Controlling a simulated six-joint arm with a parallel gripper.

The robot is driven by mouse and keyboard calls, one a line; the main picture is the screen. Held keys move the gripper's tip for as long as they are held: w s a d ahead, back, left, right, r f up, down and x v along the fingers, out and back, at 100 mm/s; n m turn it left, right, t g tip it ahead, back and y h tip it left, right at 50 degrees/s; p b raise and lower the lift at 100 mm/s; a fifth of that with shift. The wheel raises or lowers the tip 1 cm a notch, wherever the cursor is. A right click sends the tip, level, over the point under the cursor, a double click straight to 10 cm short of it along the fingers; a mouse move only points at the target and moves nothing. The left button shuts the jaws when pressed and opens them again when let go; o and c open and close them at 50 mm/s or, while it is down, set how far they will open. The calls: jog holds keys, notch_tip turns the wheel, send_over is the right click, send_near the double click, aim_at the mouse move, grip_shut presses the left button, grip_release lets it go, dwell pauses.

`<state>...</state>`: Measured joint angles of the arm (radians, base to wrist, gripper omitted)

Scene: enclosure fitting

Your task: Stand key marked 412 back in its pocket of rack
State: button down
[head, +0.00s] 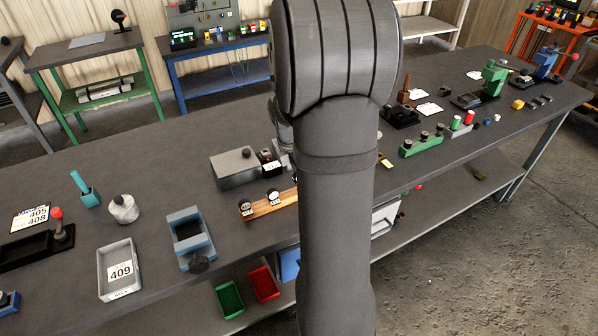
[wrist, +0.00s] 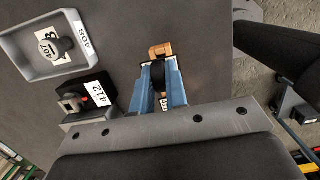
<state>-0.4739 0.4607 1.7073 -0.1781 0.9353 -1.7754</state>
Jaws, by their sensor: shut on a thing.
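My gripper (wrist: 160,85) shows in the wrist view as two blue fingers closed on a dark, rounded piece, which I take to be the key (wrist: 158,76). A copper-coloured part (wrist: 160,50) shows just past the fingertips; I cannot tell whether it belongs to the key. A sliver of white label shows between the fingers, its marking unreadable. A black block with a white 412 label (wrist: 97,93) stands left of the gripper, apart from it. In the head view, a wooden rack (head: 262,209) holds round-faced pieces; my arm hides its right end and my gripper.
A grey tray (wrist: 38,68) with a round knob and a 408 label lies left in the wrist view. In the head view, a grey box (head: 228,173) stands behind the rack, and a blue fixture (head: 182,218) and a 409 tray (head: 102,283) stand left.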

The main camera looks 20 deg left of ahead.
jog(key=shift+f, duration=1.6)
jog(key=c, duration=1.4)
grip_release()
jog(key=shift+o, duration=0.2)
jog(key=shift+r, duration=0.1)
notch_tip(320, 180, up, 17)
jog(key=s+a, duration=0.1)
jog(key=a, duration=0.1)
jog(key=shift+s, duration=0.4)
jog(key=f, duration=0.5)
jog(key=w+d+f, duration=0.1)
jog(key=f, duration=0.5)
jog(key=w+d+f, duration=0.1)
jog(key=f, duration=0.5)
jog(key=shift+s+r, duration=0.1)
jog(key=shift+r, duration=0.1)
